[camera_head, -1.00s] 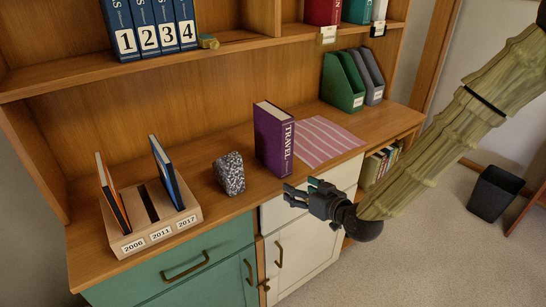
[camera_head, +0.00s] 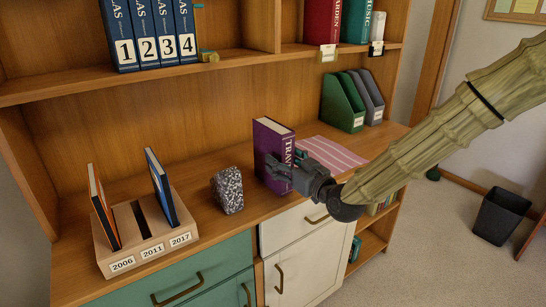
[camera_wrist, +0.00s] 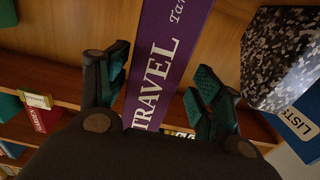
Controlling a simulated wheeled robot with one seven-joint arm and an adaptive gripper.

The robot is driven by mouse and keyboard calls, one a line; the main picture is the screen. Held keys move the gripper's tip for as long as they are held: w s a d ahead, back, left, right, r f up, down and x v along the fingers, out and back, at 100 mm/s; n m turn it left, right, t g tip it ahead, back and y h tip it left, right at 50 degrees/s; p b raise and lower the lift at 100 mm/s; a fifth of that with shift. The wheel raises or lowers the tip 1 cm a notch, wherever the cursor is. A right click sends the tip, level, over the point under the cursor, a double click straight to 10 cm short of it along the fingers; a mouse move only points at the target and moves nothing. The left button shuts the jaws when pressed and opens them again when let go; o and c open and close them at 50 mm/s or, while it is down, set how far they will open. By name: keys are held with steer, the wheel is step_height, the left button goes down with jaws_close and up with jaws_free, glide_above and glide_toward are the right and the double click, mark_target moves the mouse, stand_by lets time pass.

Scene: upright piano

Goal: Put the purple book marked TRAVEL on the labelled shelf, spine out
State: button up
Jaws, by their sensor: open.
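The purple book marked TRAVEL (camera_head: 267,137) stands upright on the wooden counter, its spine toward my gripper. My gripper (camera_head: 277,172) is open at the spine, covering its lower part. In the wrist view the spine (camera_wrist: 163,50) runs between the two open fingers (camera_wrist: 161,78), one on each side; I cannot tell whether they touch it. An upper shelf (camera_head: 345,50) at the right carries small label cards (camera_head: 328,53) on its edge, too small to read. A red GARDEN book (camera_head: 321,22) and a teal MUSIC book (camera_head: 356,22) stand on it.
A speckled block (camera_head: 228,190) stands just left of the book. A wooden slotted holder (camera_head: 150,245) with two thin books is further left. A pink striped mat (camera_head: 335,153) lies bare to the right. Green (camera_head: 343,103) and grey file boxes stand behind it.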

steer(key=shift+w+d+x, duration=0.1)
steer(key=shift+d+x, duration=0.05)
steer(key=shift+x, duration=1.15)
steer(key=shift+w+d+x, duration=0.15)
steer(key=shift+d+x, duration=0.05)
steer(key=shift+x, duration=1.1)
steer(key=shift+r, duration=0.2)
steer(key=shift+c, duration=0.2)
steer(key=c, duration=1.4)
jaws_close()
steer(key=shift+r, duration=0.1)
